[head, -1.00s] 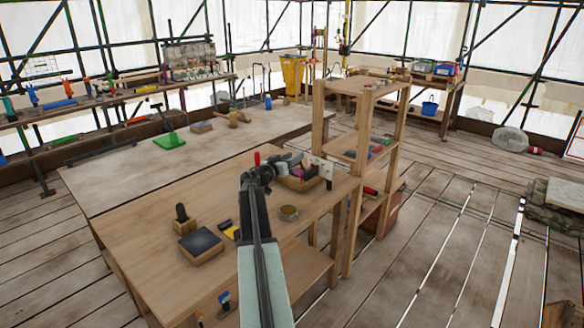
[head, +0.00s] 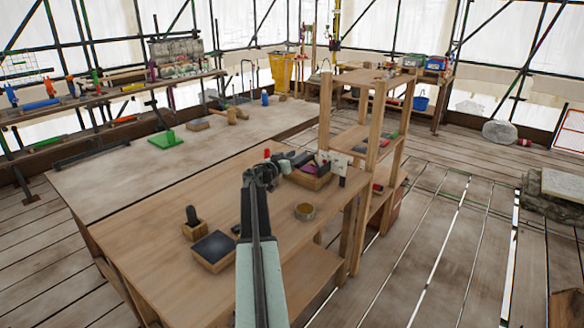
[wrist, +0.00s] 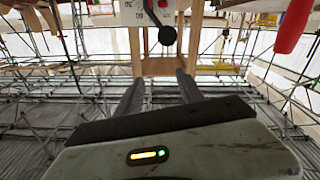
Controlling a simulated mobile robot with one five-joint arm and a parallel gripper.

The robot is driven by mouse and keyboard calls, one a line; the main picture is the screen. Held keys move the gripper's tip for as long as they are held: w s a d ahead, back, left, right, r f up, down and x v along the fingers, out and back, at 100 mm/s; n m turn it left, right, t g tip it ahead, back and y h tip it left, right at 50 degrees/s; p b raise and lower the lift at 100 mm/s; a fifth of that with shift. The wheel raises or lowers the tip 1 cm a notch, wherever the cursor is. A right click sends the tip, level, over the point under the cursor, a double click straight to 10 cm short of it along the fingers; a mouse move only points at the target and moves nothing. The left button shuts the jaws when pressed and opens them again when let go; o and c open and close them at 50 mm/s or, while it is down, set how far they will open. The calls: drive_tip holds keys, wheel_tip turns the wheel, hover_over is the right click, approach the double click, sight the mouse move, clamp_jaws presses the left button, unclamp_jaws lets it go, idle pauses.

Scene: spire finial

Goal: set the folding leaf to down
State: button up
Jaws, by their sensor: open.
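My gripper (head: 262,172) is at the end of my raised arm, over the brown workbench in the head view. In the wrist view my gripper (wrist: 160,88) is open, with nothing between its two dark fingers. A white plate with printed numbers (head: 333,157) stands at the bench's right edge, right of my gripper. In the wrist view, the plate (wrist: 133,12) carries a dark lever with a round black knob (wrist: 167,35), above and beyond the fingertips. The knob is apart from the fingers. I cannot tell which part is the folding leaf.
The brown workbench (head: 150,240) holds a dark-topped block (head: 213,246), a wooden box of items (head: 312,180) and a round tin (head: 305,211). A wooden shelf frame (head: 363,175) stands close on the right. Open plank floor (head: 440,260) lies beyond it.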

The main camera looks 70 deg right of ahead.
sight(305, 162)
wheel_tip(305, 162, down, 6)
drive_tip(key=f+b, duration=0.1)
drive_tip(key=b, duration=0.5)
drive_tip(key=x, duration=0.5)
drive_tip(key=w+x, duration=0.1)
drive_tip(key=x, duration=0.1)
drive_tip(key=shift+s+d+r+p, duration=0.15)
drive_tip(key=shift+d+r+p, duration=0.15)
drive_tip(key=shift+d, duration=0.15)
clamp_jaws()
drive_tip(key=shift+a, duration=0.1)
idle(0.5)
